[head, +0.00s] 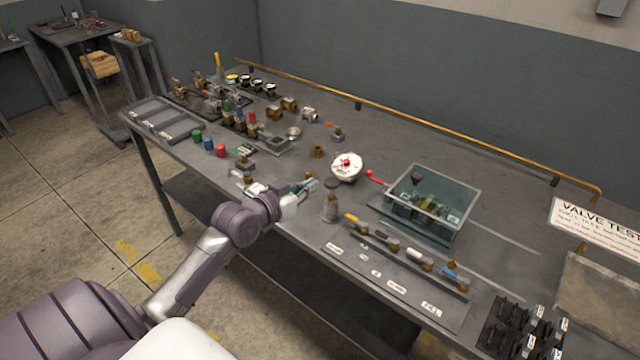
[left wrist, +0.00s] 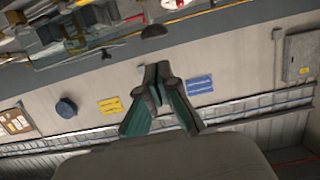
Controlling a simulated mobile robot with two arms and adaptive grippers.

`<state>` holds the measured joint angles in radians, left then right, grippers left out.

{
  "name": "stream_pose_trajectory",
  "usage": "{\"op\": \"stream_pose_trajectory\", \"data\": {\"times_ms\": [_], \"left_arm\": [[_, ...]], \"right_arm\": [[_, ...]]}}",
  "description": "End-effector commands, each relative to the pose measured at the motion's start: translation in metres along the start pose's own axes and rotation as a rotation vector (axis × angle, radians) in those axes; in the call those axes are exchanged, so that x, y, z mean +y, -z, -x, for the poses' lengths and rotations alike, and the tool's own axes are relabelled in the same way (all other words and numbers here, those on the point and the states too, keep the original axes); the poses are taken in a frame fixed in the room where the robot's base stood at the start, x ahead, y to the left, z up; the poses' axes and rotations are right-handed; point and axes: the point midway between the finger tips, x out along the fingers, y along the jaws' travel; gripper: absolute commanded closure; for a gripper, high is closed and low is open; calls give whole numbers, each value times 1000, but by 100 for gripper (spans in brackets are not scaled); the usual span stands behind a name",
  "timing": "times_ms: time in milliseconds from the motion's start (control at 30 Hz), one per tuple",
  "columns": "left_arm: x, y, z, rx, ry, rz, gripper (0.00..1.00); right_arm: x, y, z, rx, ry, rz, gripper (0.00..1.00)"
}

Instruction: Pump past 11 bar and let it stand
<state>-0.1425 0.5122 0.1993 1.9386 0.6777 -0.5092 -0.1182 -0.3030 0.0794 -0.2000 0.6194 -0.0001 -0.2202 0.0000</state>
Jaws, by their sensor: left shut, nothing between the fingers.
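A round white gauge (head: 346,168) with a red centre stands on the bench; its reading is too small to tell. A red knob (head: 369,173) on a short lever sits just right of it, beside an open clear-walled tank (head: 456,222) with brass-coloured parts inside. Which part is the pump handle I cannot tell for sure. My left gripper (head: 311,187) is at the bench's front edge, left of and nearer than the gauge. In the left wrist view, its green-grey fingers (left wrist: 158,84) are shut and empty. My right gripper is in neither view.
A grey bottle (head: 331,203) stands close to my left gripper's right. A rack of valves (head: 405,250) lies in front of the tank. Small coloured containers (head: 208,144) and fittings fill the bench's left part. A yellow pipe (head: 430,127) runs along the back edge.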

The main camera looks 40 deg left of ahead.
Motion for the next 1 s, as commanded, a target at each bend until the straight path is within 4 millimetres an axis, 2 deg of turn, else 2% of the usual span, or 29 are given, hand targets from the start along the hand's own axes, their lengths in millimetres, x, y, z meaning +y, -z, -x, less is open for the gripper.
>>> {"op": "stream_pose_trajectory", "data": {"times_ms": [100,300,1000], "left_arm": [[0,-2,18,0,0,-2,100],[0,1,30,2,-1,-1,100],[0,2,30,3,0,0,100]], "right_arm": [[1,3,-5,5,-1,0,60],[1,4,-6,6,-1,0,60],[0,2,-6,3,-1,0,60]]}}
